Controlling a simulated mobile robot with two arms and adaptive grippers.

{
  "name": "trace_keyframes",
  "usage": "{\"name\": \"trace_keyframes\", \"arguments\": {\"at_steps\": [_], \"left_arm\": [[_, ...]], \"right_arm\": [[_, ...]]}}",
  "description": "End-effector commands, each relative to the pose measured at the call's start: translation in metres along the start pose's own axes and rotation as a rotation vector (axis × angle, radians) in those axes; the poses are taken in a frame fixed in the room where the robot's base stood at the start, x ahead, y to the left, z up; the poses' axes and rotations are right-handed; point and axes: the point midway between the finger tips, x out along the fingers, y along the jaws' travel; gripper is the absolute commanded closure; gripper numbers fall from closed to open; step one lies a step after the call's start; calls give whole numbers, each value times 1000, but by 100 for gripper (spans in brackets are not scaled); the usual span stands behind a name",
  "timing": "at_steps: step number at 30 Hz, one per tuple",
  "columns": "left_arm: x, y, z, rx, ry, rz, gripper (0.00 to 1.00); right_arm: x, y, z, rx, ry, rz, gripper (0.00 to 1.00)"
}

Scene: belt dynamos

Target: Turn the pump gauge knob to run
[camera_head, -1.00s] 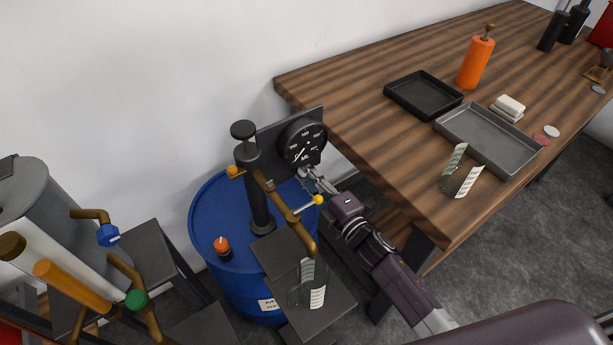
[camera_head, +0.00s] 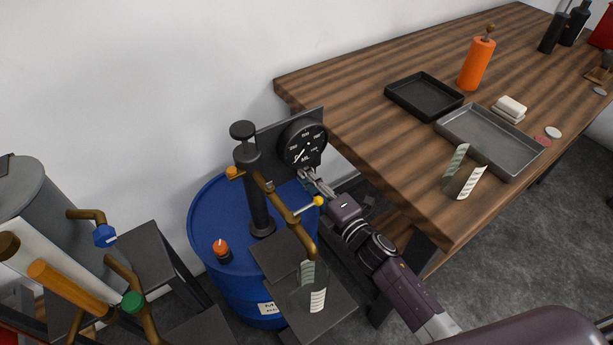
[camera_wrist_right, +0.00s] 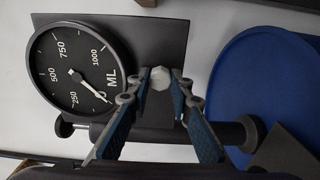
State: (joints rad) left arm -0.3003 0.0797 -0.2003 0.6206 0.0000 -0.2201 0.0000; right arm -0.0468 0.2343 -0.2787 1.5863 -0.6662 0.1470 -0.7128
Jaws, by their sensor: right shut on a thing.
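The pump gauge (camera_head: 303,144) is a round black dial marked ML, mounted on a dark plate behind the blue drum. It also shows at the left in the right wrist view (camera_wrist_right: 62,72), with its white needle pointing toward the ML lettering side. A small pale faceted knob (camera_wrist_right: 160,77) is on the plate beside the dial. My right gripper (camera_head: 308,176) is at the plate just under the dial. In the right wrist view its fingertips (camera_wrist_right: 160,80) are closed on both sides of the knob. The knob's markings cannot be read. My left gripper is not in view.
A black hand pump (camera_head: 258,190) with a brass spout stands on the blue drum (camera_head: 203,215). A clear beaker (camera_head: 311,287) stands below the spout. The wooden table (camera_head: 350,120) with trays is at the right, close to my right arm. Pipes with valves are at the left.

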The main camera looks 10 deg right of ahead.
Motion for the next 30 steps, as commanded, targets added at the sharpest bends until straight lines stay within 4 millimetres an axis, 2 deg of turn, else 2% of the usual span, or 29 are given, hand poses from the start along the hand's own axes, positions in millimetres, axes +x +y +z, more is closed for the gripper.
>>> {"name": "trace_keyframes", "arguments": {"at_steps": [1,2,6,17,20,30], "left_arm": [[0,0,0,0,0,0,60],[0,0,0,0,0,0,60],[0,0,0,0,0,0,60],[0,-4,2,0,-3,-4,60],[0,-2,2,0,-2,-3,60],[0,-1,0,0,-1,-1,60]], "right_arm": [[0,-1,0,-2,1,-2,100],[0,-1,0,-1,1,-2,77],[0,-1,0,-1,1,-2,63],[-3,0,0,0,0,1,63],[-11,-1,0,0,0,-1,63],[-58,-2,0,0,0,-4,63]]}}
